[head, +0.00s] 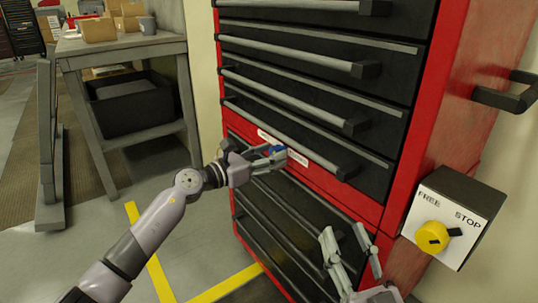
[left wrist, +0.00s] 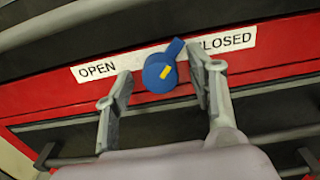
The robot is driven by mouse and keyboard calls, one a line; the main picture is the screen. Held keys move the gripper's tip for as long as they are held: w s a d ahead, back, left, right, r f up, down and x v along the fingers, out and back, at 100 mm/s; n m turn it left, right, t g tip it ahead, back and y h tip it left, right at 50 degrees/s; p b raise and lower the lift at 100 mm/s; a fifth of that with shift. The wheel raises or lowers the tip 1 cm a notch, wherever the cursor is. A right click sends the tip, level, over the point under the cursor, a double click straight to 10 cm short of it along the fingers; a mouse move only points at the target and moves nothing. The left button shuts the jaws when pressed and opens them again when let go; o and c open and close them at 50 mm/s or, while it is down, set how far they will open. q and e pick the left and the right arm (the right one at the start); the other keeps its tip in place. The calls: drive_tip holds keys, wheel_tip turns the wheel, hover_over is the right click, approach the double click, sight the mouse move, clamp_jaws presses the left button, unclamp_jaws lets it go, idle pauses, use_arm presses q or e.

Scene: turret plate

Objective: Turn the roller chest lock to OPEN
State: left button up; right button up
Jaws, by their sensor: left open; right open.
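The roller chest (head: 370,205) is red with black drawers. Its lock is a blue knob (left wrist: 160,72) with a yellow mark, on a red strip between drawers. In the left wrist view the knob's handle points up and right, toward the CLOSED label (left wrist: 228,40); the OPEN label (left wrist: 97,70) is at left. My left gripper (left wrist: 160,85) is open, its fingers on either side of the knob, the right finger close to the handle; contact cannot be told. In the head view, the left gripper (head: 272,156) partly hides the knob (head: 277,149). My right gripper (head: 350,240) is open and empty before the lower drawers.
A box with a yellow knob (head: 432,236) and FREE and STOP labels is at right. A black handle (head: 508,95) sticks out from the chest's side. Long drawer handles (head: 300,124) project above the lock. A grey workbench (head: 120,47) stands at left.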

use_arm(q)
drive_tip(key=shift+c, duration=1.3)
drive_tip(key=c, duration=0.9)
